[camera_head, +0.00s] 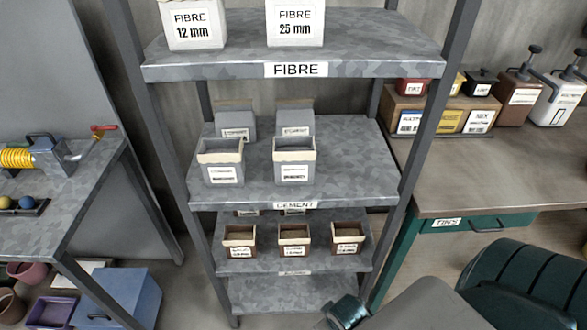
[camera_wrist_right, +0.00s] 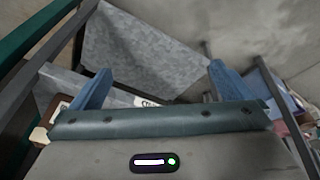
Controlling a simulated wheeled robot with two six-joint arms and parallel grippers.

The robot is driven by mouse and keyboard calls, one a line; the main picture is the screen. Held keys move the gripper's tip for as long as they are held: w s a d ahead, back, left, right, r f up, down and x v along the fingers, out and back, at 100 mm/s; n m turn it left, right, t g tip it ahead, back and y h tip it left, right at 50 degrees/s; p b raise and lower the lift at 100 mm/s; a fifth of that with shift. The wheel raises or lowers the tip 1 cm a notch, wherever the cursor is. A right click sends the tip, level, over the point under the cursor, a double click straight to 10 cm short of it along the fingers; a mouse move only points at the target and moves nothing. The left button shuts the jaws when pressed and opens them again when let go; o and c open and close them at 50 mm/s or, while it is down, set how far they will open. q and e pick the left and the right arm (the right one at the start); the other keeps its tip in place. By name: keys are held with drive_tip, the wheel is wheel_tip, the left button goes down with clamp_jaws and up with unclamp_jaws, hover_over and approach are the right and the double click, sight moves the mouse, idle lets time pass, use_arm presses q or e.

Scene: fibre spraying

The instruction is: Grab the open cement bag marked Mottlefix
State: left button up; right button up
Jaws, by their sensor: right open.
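Two open grey cement bags with cream rolled tops stand at the front of the shelf marked CEMENT (camera_head: 345,170): a left one (camera_head: 222,172) and a right one (camera_head: 294,172). Two more grey bags, a left one (camera_head: 236,118) and a right one (camera_head: 295,118), stand behind them. The small print on their labels is too small to read, so I cannot tell which is Mottlefix. My right gripper (camera_wrist_right: 160,88) is open and empty in the right wrist view, its blue fingers wide apart. In the head view my right arm is low at the bottom right, below the cement shelf. My left gripper is out of view.
Fibre tubs (camera_head: 295,22) stand on the shelf above. Small brown-sided bags (camera_head: 294,241) stand on the shelf below. Dark rack posts (camera_head: 425,110) flank the shelves. A bench (camera_head: 480,185) stands right, a metal table (camera_head: 75,200) left. The cement shelf's right side is bare.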

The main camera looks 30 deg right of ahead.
wheel_tip(320, 180, up, 7)
drive_tip(key=w+t, duration=0.1)
drive_tip(key=w, duration=0.1)
drive_tip(key=m+t+h+b, duration=0.1)
drive_tip(key=m+t+h, duration=0.65)
drive_tip(key=t, duration=0.35)
approach(294, 141)
drive_tip(key=w, duration=0.1)
drive_tip(key=w+d+p, duration=0.1)
drive_tip(key=w, duration=0.1)
drive_tip(key=shift+d+r+n+h, duration=0.1)
drive_tip(key=shift+d+n+h, duration=0.05)
drive_tip(key=shift+n+h, duration=0.15)
drive_tip(key=shift+w+d, duration=0.15)
drive_tip(key=shift+w, duration=0.1)
drive_tip(key=x, duration=0.1)
drive_tip(key=p+x, duration=0.1)
drive_tip(key=x, duration=0.1)
drive_tip(key=p+x, duration=0.1)
drive_tip(key=x, duration=0.1)
drive_tip(key=shift+s+f, duration=0.1)
drive_tip(key=shift+f, duration=0.2)
drive_tip(key=shift+w+d+f, duration=0.1)
drive_tip(key=shift+w+f, duration=0.05)
drive_tip(key=shift+w, duration=0.05)
drive_tip(key=shift+c, duration=0.9)
drive_tip(key=c, duration=1.5)
